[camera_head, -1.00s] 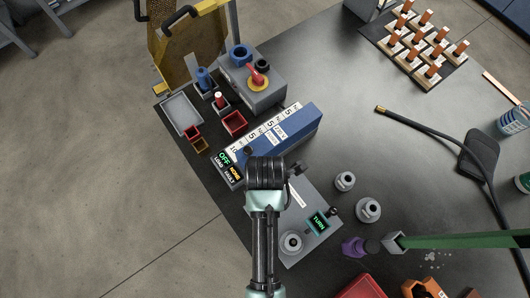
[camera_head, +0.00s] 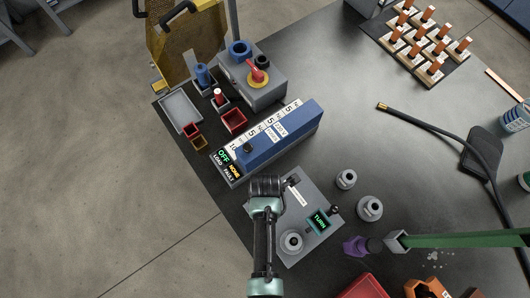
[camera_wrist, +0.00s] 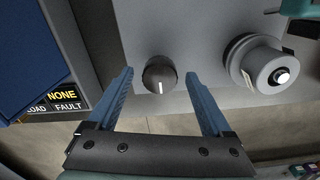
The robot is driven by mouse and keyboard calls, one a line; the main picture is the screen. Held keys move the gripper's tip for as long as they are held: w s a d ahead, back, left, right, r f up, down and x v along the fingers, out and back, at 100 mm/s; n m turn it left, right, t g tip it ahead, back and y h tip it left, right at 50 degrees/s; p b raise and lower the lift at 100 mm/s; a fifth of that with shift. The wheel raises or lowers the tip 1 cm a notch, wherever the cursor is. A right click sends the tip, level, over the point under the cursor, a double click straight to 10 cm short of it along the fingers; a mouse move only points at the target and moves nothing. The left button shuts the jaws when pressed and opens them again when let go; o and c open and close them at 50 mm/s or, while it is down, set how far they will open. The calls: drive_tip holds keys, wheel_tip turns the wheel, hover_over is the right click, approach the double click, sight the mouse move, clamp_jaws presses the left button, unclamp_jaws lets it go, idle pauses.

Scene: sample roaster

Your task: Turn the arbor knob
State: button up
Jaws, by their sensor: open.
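A small black round knob (camera_wrist: 159,78) with a white pointer line sits on a grey panel (camera_wrist: 190,25) in the wrist view. My gripper (camera_wrist: 159,73) is open, with one blue finger on each side of the knob and a gap to each. It holds nothing. In the head view my gripper's black body (camera_head: 267,187) is over the left part of the grey panel (camera_head: 312,190) and hides the knob. A grey stepped cylinder (camera_head: 291,242) stands on the same panel; it also shows right of the knob in the wrist view (camera_wrist: 262,65). A small display (camera_head: 319,221) reads TURN.
A long blue unit (camera_head: 280,133) with an OFF/NONE display lies beside the panel. Two grey flanged pieces (camera_head: 346,180) (camera_head: 369,208) stand to the right. A grey box with a red handle (camera_head: 257,75) is behind. A green bar (camera_head: 465,240) crosses at lower right.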

clamp_jaws()
idle(0.3)
